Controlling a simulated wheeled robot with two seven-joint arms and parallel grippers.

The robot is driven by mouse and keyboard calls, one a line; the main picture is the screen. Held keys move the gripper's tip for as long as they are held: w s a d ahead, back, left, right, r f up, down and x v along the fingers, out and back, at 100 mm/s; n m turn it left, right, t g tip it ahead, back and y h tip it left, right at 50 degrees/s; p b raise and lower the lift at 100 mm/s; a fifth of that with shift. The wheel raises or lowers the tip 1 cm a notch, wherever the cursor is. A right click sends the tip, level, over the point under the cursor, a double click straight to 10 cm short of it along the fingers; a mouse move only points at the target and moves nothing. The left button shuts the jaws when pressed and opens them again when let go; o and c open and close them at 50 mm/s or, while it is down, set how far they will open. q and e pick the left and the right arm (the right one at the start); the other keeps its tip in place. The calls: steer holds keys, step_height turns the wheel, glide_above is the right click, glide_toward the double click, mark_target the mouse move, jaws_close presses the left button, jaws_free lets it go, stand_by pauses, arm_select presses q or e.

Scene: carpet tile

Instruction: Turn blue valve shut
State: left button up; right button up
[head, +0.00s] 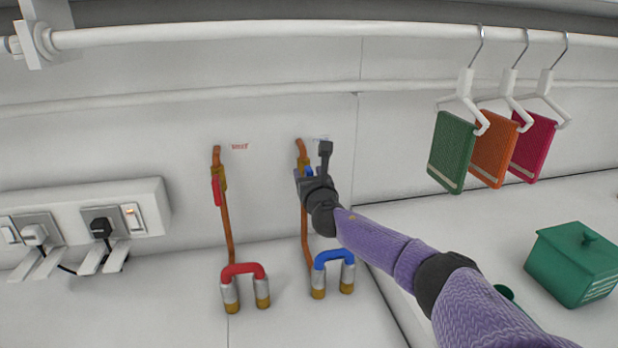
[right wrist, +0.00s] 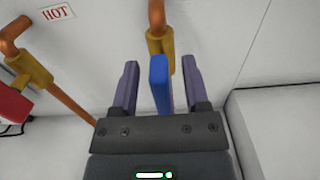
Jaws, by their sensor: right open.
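The blue valve handle (right wrist: 159,84) stands between the two open fingers of my right gripper (right wrist: 160,85) in the right wrist view, with a gap on each side. Its brass valve body (right wrist: 160,42) sits on a copper pipe just beyond. In the head view the blue handle (head: 308,171) is mostly hidden by my right gripper (head: 311,172), which is at the valve on the wall. My left gripper is not in view.
A red valve handle (head: 217,190) is on the copper pipe to the left, under a HOT label (right wrist: 56,13). Red (head: 243,269) and blue (head: 334,257) U-shaped pipes stand below. Power sockets (head: 100,222) are left; hanging cloths (head: 459,152) and a green box (head: 572,264) are right.

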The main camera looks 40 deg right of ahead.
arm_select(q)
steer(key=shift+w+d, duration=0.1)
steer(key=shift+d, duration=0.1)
arm_select(e)
jaws_close()
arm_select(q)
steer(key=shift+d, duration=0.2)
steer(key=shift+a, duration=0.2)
